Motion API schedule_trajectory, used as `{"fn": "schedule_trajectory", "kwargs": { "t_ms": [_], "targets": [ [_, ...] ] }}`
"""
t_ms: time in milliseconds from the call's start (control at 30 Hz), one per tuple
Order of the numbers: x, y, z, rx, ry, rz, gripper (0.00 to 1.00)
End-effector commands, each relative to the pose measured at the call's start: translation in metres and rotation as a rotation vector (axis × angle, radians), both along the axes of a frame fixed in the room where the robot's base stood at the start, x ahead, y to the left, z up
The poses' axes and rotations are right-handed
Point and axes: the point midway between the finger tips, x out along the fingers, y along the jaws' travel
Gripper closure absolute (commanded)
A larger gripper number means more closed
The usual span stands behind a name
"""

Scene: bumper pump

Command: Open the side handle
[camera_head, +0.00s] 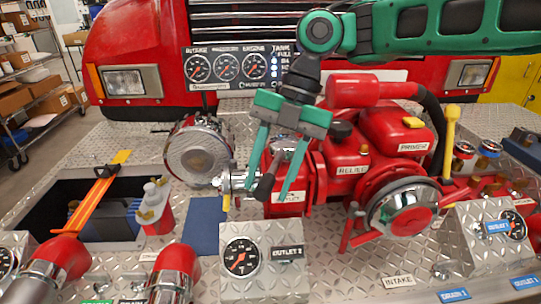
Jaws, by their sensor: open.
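A red pump (345,157) stands on the metal deck. The fingers hide part of the pump's left face and the handle's upper part.
A gauge box (264,262) stands in front of the handle. A silver round cap (198,151) is behind left. An open recess (50,200) with an orange bar (92,197) lies farther left. A yellow lever (450,130) rises at the pump's right.

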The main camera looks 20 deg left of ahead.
Motion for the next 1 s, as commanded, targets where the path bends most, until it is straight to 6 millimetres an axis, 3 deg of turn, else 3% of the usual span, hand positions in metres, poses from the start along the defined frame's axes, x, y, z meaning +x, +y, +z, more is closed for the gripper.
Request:
{"fn": "schedule_trajectory", "kwargs": {
  "t_ms": [333, 600, 1000],
  "targets": [
    [0.021, -0.011, 0.044, 0.005, 0.0, -0.002, 0.58],
    [0.029, -0.017, 0.068, 0.004, 0.001, 0.001, 0.58],
    [0.035, -0.02, 0.086, -0.004, 0.004, 0.005, 0.58]
  ]
}}
